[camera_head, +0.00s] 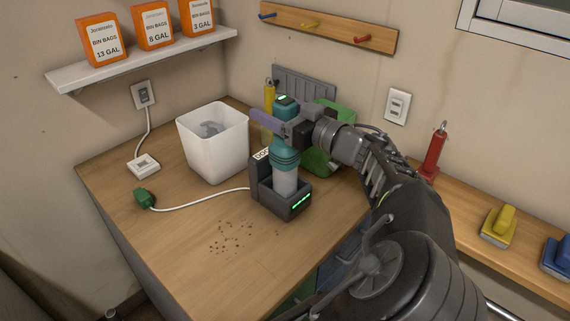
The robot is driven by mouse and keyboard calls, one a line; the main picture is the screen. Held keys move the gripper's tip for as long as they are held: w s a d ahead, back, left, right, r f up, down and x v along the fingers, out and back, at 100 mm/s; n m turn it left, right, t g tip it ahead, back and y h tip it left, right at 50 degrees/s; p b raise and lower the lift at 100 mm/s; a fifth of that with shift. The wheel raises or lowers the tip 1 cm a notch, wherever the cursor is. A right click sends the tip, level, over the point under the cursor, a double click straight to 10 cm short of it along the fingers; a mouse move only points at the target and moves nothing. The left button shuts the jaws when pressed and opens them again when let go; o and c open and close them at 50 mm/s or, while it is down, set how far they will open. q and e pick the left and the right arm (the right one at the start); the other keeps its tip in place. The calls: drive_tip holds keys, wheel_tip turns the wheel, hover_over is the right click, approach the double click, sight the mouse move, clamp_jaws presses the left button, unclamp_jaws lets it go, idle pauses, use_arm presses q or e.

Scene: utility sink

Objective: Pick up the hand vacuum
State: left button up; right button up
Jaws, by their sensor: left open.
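The hand vacuum (285,157) is teal with a pale clear lower part. It stands upright in a dark grey dock (270,203) with a green light strip. My left gripper (279,117) is at the vacuum's upper part, just below its top. One purple finger passes across the near side of the vacuum. The other finger is mostly hidden, so contact cannot be told. The jaws are open. My right gripper is not in view.
A white bin (213,144) stands left of the dock. A green container (322,160) and a yellow bottle (269,98) are behind. A white cord with a green plug (145,198) runs across the wooden counter (190,270). Crumbs (232,236) lie in front.

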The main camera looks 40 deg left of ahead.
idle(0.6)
use_arm(q)
drive_tip(key=c, duration=1.5)
drive_tip(key=shift+o, duration=0.2)
drive_tip(key=shift+r, duration=0.15)
wheel_tip(320, 180, up, 10)
drive_tip(key=shift+b, duration=0.4)
